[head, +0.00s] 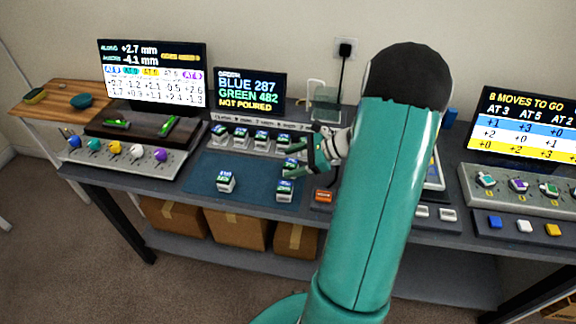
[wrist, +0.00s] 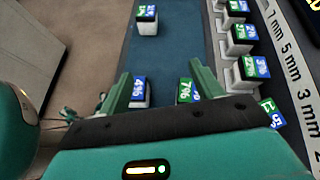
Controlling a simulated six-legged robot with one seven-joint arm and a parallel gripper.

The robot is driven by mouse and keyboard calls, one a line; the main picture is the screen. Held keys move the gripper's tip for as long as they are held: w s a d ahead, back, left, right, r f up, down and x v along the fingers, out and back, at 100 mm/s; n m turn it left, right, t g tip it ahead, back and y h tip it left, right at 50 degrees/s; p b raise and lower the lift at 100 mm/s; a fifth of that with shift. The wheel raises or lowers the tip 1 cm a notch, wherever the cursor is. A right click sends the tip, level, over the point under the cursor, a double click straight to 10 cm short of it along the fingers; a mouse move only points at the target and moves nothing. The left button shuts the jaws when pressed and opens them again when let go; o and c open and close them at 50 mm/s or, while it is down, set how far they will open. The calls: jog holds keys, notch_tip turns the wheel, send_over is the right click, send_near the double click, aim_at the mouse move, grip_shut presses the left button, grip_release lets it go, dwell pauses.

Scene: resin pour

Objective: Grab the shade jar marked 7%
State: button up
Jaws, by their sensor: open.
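The shade jar marked 7% (wrist: 186,90) has a green and blue label on top and a white body. In the wrist view it is just inside my right finger, with its lower part hidden by my gripper. In the head view it appears to be the jar (head: 291,163) at the far right of the blue mat, partly covered by my fingers. My gripper (wrist: 160,75) is open, its fingers pointing over the mat. A second jar (wrist: 139,92) with a blue label stands by the left finger. I cannot tell whether either jar is touched.
A third jar (head: 226,182) stands at the front left of the blue mat (head: 204,178). A row of several labelled jars (wrist: 240,40) stands along the marked strip (wrist: 290,50) behind it. An orange block (head: 323,196) lies right of the mat. The mat's left part is clear.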

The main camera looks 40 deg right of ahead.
aim_at(298, 165)
jog(key=d+f+m+t, duration=0.1)
jog(key=s+d+f+m, duration=0.1)
jog(key=d, duration=0.1)
jog(key=d+f+m+t+h, duration=0.1)
jog(key=d, duration=0.1)
jog(key=shift+s+d+f+m+t, duration=0.2)
jog(key=shift+d+f+m+t, duration=0.1)
jog(key=shift+m, duration=0.1)
jog(key=shift+f, duration=0.15)
jog(key=shift+d+f+x, duration=0.1)
jog(key=shift+d+x, duration=0.05)
jog(key=shift+x, duration=1.6)
jog(key=shift+d+f+x, duration=0.15)
jog(key=shift+x, duration=1.65)
jog(key=shift+r, duration=0.1)
jog(key=c, duration=1.1)
